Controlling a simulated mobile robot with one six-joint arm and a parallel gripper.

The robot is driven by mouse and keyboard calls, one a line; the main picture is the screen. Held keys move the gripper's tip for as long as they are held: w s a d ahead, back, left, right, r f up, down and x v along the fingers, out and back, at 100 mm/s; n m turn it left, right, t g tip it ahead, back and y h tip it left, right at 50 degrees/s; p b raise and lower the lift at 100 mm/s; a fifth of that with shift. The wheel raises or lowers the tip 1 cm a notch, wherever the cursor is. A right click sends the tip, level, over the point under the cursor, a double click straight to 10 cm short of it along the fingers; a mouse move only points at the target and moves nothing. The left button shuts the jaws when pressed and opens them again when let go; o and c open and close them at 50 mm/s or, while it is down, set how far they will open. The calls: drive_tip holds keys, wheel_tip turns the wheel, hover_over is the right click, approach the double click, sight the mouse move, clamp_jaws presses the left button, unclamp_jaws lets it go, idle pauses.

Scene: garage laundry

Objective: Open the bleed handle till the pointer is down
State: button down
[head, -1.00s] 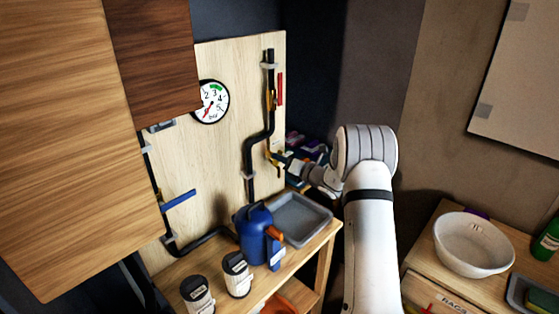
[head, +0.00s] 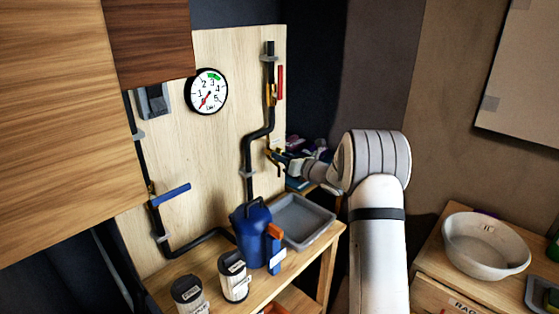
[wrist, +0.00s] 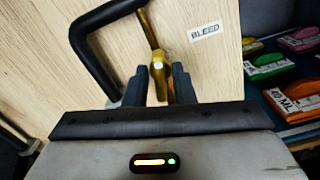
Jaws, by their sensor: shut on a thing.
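The brass-yellow bleed handle (wrist: 157,72) hangs below the end of a black pipe in the wrist view, beside a BLEED label (wrist: 205,31). My gripper (wrist: 160,82) is shut on it, with a dark finger on each side. In the head view my gripper (head: 278,157) is small at the board's right edge, and the handle's angle is hard to tell there. The round white gauge (head: 206,92) hangs on the wooden board; its red pointer leans down and left, near the low end of the scale. The green band is at the top.
A blue lever (head: 172,195) and a red lever (head: 281,82) sit on the black pipes. A blue can (head: 251,240), a grey tray (head: 303,222) and two labelled jars stand on the bench below. Coloured labelled items (wrist: 268,67) lie right of the board.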

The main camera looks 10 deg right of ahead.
drive_tip(key=c, duration=1.5)
unclamp_jaws()
drive_tip(key=b+v, duration=0.1)
drive_tip(key=v, duration=0.6)
drive_tip(key=shift+s+d, duration=0.2)
drive_tip(key=shift+s, duration=0.1)
